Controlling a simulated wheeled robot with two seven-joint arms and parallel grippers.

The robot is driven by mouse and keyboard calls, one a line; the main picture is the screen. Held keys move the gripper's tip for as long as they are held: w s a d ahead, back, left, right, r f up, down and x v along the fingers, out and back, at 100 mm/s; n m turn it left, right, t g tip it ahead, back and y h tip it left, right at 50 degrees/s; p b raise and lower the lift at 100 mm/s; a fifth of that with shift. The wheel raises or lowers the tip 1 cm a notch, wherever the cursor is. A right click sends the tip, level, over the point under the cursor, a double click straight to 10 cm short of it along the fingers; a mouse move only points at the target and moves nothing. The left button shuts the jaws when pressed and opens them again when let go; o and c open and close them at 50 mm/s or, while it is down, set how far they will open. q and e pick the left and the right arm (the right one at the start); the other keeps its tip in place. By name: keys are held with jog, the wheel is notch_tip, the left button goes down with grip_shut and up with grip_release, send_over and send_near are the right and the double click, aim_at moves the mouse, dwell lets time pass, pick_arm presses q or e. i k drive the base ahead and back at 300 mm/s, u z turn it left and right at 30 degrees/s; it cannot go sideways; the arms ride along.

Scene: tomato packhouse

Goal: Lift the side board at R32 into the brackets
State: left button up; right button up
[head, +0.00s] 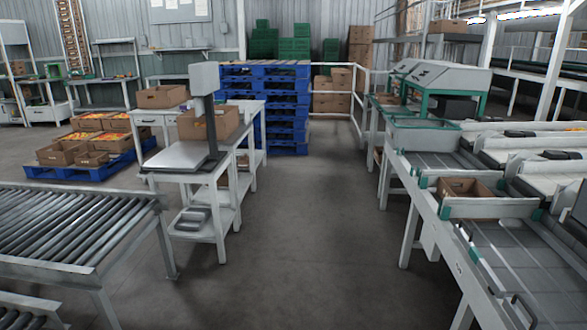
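The packing line (440,215) runs along the right side, with white side rails and teal end pieces. Pale upright boards (488,208) with teal ends stand across its outlets. One is in front of a cardboard box (466,187) and another (455,172) stands behind it. In the nearest outlet, a teal bracket-like piece (474,256) sits on the rail, and the grey bed (520,245) runs to the right edge. I cannot read any R32 label, so I cannot tell which board is meant. Neither of my grippers is in view.
A roller conveyor (75,225) fills the left foreground. A white table with a scale (185,155) stands beyond it. Blue pallets (265,105) are stacked at the back. The grey floor (315,220) between conveyor and packing line is clear.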

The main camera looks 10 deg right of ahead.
aim_at(493, 208)
jog(key=z, duration=0.5)
jog(key=i, duration=2.6)
jog(key=z, duration=1.25)
jog(key=i, duration=1.2)
jog(key=z, duration=0.1)
